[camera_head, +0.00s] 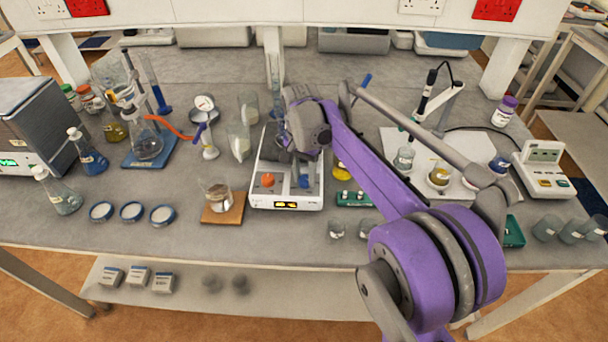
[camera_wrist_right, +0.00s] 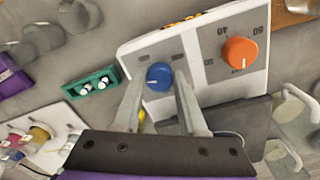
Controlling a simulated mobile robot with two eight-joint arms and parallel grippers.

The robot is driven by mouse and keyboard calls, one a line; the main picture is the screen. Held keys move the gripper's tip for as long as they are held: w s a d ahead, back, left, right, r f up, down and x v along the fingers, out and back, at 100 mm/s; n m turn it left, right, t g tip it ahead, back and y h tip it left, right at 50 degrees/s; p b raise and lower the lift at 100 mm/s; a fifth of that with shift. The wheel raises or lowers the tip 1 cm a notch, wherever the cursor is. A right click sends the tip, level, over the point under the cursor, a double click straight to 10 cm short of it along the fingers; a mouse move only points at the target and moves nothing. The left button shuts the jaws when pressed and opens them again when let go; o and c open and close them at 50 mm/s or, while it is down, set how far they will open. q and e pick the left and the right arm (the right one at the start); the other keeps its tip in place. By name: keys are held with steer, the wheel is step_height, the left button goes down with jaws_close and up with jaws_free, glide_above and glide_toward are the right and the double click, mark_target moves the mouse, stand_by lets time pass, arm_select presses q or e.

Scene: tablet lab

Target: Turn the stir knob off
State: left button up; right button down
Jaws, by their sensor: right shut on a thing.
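The hotplate stirrer (camera_head: 258,199) is a white unit on the bench, and its front panel (camera_wrist_right: 203,44) fills the top of the right wrist view. It has an orange knob (camera_head: 267,180) with a number scale and a blue knob (camera_head: 305,181), which I take as the stir knob. In the right wrist view the blue knob (camera_wrist_right: 159,76) sits between the fingertips of my right gripper (camera_wrist_right: 160,84), which is shut on it. A small white mark shows on the knob's lower side. My left gripper is not in view.
A beaker on a wooden mat (camera_head: 222,214) stands left of the stirrer. Glassware and stands crowd the bench on the left. My purple right arm covers part of the bench.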

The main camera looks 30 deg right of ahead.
mark_target(306, 180)
steer(key=n, duration=0.5)
steer(key=shift+n, duration=0.3)
steer(key=n, duration=0.5)
steer(key=shift+s+d, duration=0.1)
steer(key=shift+d, duration=0.05)
steer(key=n, duration=0.5)
steer(key=shift+n+t, duration=0.3)
steer(key=shift+n, duration=0.1)
steer(key=shift+d+n, duration=0.1)
steer(key=shift+n, duration=2.1)
steer(key=shift+c, duration=2.3)
jaws_free()
step_height(306, 180, up, 11)
steer(key=shift+s+p, duration=0.15)
steer(key=shift+p, duration=0.25)
